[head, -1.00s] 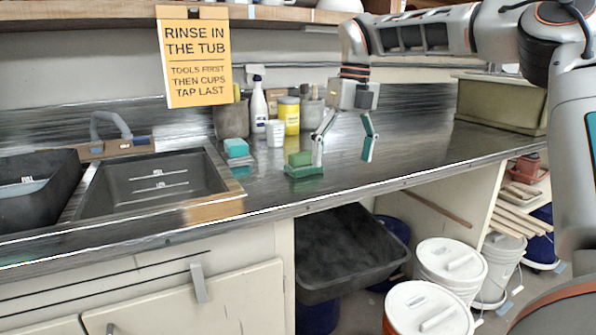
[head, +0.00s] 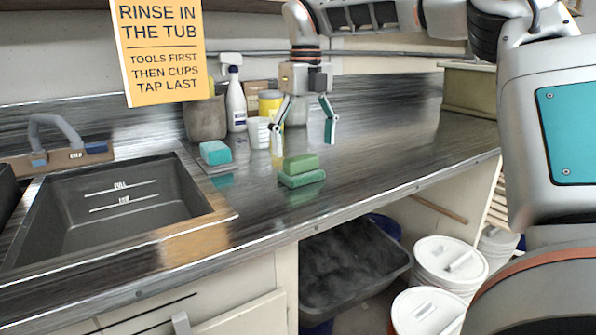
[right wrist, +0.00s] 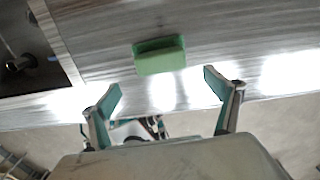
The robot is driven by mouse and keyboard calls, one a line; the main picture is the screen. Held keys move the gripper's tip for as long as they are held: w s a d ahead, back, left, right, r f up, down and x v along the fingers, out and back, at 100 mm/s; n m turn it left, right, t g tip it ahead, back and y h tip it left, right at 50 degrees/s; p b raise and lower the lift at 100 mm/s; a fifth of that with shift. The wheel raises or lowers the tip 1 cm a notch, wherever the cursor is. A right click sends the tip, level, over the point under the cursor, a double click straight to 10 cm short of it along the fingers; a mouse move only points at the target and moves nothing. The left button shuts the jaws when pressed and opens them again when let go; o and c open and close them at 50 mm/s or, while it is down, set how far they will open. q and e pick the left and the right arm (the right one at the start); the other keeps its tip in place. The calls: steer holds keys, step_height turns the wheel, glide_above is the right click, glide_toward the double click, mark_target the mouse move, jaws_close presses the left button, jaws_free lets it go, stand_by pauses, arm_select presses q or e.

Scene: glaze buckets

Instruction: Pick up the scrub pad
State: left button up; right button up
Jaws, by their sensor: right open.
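The green scrub pad (head: 300,165) lies on the metal counter, right of the sink. It looks like a lighter green block over a darker green one; I cannot tell whether these are two pieces. It also shows in the right wrist view (right wrist: 160,55), lying beyond the fingertips and roughly centred between them. My right gripper (head: 304,145) is open and empty, fingers pointing down, just behind and above the pad in the head view. Its two teal-padded fingers spread wide in the right wrist view (right wrist: 163,84). They look apart from the pad. My left gripper is not in view.
A teal sponge (head: 215,153) sits left of the pad near the sink (head: 120,215). A white cup (head: 258,132), spray bottle (head: 236,105), yellow jar (head: 270,103) and grey crock (head: 205,120) stand behind. The counter to the right is clear. Lidded buckets (head: 450,262) stand below.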

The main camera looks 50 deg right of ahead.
mark_target(304, 159)
steer(key=f, duration=0.2)
steer(key=f+b, duration=0.1)
steer(key=f, duration=0.3)
steer(key=shift+w+d, duration=0.3)
steer(key=shift+r, duration=0.1)
steer(key=shift+s, duration=0.1)
steer(key=shift+c, duration=1.4)
steer(key=c, duration=0.9)
